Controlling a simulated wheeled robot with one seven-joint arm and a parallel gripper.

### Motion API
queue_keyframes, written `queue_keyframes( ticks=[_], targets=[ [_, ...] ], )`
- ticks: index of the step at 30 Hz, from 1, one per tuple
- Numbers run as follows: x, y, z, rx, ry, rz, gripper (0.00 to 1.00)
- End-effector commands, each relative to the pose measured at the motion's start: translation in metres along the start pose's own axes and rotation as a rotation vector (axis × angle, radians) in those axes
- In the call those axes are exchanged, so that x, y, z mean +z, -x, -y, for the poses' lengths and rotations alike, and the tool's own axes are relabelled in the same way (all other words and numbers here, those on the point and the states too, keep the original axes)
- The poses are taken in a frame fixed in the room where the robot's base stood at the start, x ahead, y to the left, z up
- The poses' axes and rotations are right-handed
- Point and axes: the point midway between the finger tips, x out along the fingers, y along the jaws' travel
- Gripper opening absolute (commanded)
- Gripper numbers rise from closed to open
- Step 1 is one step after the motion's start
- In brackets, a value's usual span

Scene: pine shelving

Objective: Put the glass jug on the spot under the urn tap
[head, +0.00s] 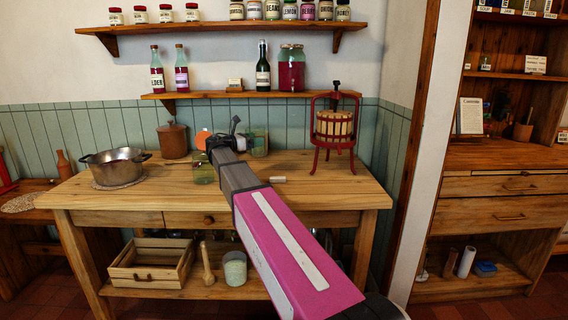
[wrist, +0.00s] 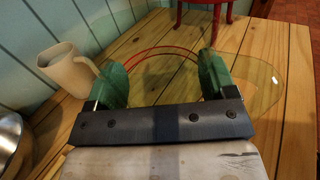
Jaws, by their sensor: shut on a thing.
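The clear glass jug (wrist: 250,92) shows in the wrist view as a see-through yellowish outline with a reddish rim line, between and beyond my two green fingertips. My gripper (wrist: 169,76) is shut on it. In the head view my gripper (head: 222,142) is over the back middle of the wooden table, and a clear glass shape (head: 203,172) shows just left of my arm. My arm hides part of that area.
A steel pot (head: 115,167) stands on the table's left, a brown lidded crock (head: 173,140) at the back. A red fruit press (head: 333,130) stands at the back right. A beige mug (wrist: 68,70) is left in the wrist view. The table's front right is mostly clear.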

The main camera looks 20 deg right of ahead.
Motion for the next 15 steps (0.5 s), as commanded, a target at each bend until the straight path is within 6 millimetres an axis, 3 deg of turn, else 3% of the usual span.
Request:
queue_keyframes(
  ticks=[1,6,15],
  targets=[
    [0.003,-0.021,-0.017,-0.009,0.0,0.001,0.46],
    [0.006,-0.074,-0.041,-0.028,0.0,0.0,0.46],
    [0.003,-0.118,-0.053,-0.04,0.001,0.0,0.46]
  ],
)
